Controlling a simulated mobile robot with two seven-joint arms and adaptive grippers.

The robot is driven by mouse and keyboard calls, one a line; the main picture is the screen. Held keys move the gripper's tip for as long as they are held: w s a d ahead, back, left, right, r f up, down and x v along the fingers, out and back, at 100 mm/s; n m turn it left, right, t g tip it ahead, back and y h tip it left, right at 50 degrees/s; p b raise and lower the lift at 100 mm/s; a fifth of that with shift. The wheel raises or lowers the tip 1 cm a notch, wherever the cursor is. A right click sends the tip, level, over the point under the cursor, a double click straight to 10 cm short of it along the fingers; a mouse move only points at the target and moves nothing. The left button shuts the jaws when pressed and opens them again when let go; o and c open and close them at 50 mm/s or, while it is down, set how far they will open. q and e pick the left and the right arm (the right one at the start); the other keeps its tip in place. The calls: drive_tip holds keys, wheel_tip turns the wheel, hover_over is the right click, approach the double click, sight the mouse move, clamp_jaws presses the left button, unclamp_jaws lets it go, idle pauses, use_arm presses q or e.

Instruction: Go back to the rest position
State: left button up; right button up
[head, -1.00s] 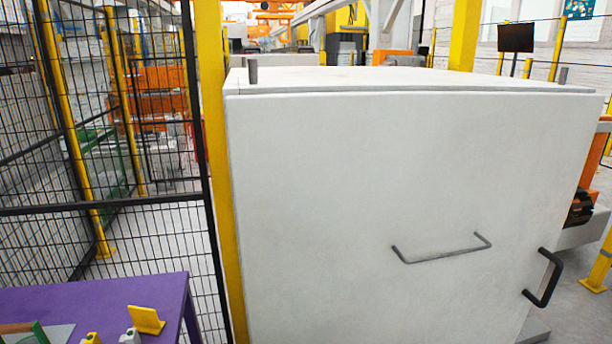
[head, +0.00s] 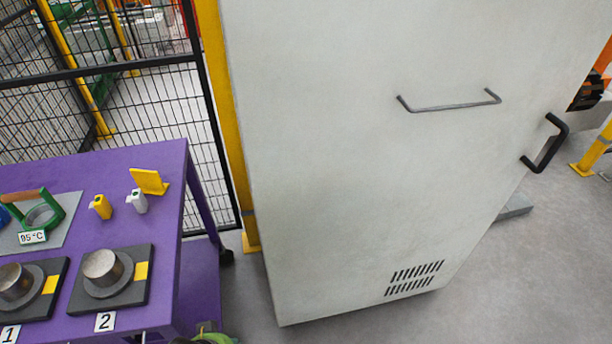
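Neither of my grippers can be made out in the head view. Only a small green and grey part (head: 208,338) shows at the bottom edge, and I cannot tell what it belongs to. A large white cabinet (head: 330,180) fills the middle and right, with its door closed. It has a thin grey handle (head: 450,106) and a black handle (head: 545,145) at its right edge.
A purple table (head: 125,230) stands at the lower left. It carries metal cylinders on dark plates marked 1 and 2 (head: 101,267), a green ring tool (head: 42,212), and small yellow and grey items. A mesh fence (head: 165,120) is behind. Grey floor (head: 530,280) is clear at right.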

use_arm(q)
drive_tip(key=s+a+f+t+b, duration=0.1)
drive_tip(key=s+f+b, duration=0.2)
drive_tip(key=f+b, duration=1.3)
drive_tip(key=s+a+f+b, duration=0.1)
drive_tip(key=s+f+b, duration=0.15)
drive_tip(key=f, duration=2.65)
use_arm(e)
drive_tip(key=w+f+t, duration=0.3)
drive_tip(key=w+f, duration=1)
drive_tip(key=f, duration=0.3)
use_arm(q)
drive_tip(key=s+a+r+g+p, duration=0.1)
drive_tip(key=s+r+g+p, duration=0.2)
drive_tip(key=s+r+p, duration=0.8)
drive_tip(key=s+p, duration=0.3)
drive_tip(key=p, duration=0.1)
drive_tip(key=shift+s+g, duration=0.25)
drive_tip(key=shift+g, duration=0.05)
use_arm(e)
drive_tip(key=s+r+g, duration=0.3)
drive_tip(key=s+r, duration=0.8)
drive_tip(key=s, duration=0.4)
drive_tip(key=shift+r+g, duration=0.15)
drive_tip(key=shift+g, duration=0.15)
drive_tip(key=shift+s, duration=0.1)
